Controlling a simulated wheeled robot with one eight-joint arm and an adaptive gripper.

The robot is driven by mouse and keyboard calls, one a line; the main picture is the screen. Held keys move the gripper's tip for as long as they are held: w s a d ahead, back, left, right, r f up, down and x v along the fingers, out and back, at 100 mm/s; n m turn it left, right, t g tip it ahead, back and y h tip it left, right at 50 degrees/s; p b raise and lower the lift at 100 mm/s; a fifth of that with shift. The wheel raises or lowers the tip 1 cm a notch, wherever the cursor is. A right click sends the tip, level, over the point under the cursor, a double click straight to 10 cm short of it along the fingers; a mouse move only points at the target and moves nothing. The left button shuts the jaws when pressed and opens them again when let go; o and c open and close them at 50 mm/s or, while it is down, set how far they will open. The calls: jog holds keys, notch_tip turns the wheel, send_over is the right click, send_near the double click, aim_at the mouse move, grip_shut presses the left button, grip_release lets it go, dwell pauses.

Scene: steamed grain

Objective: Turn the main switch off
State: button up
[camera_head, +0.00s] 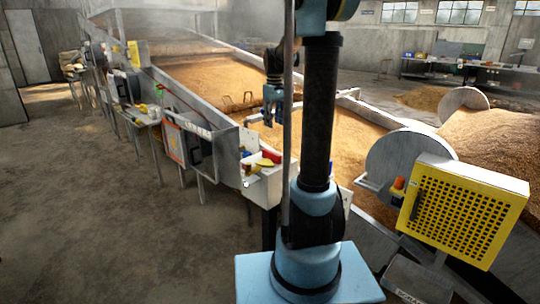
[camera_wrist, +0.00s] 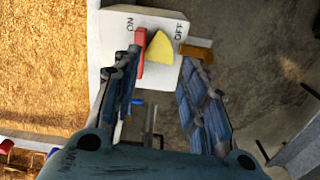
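The main switch is a white box (camera_wrist: 110,25) marked ON on the left and OFF on the right in the wrist view. A yellow wedge-shaped knob (camera_wrist: 160,47) sits on it, with a red strip (camera_wrist: 140,45) just left and a brown-orange tab (camera_wrist: 198,53) on the right. In the head view, a white box (camera_head: 266,188) with red and yellow parts stands at the grain bed's edge. My gripper (camera_wrist: 162,57) is open, its fingers either side of the knob; the left fingertip overlaps the red strip. Contact cannot be told. My gripper (camera_head: 269,118) shows above the box in the head view.
A long grain bed (camera_head: 215,65) runs behind the box. A grey panel box (camera_head: 200,145) stands to its left. A yellow perforated guard (camera_head: 465,212) and a round grey disc (camera_head: 400,160) are on the right. The concrete floor at left is clear.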

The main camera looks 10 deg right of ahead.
jog(key=n, duration=0.1)
send_over(271, 152)
jog(key=f, duration=1.9)
jog(key=shift+w+f, duration=0.25)
jog(key=shift+f, duration=0.05)
grip_shut()
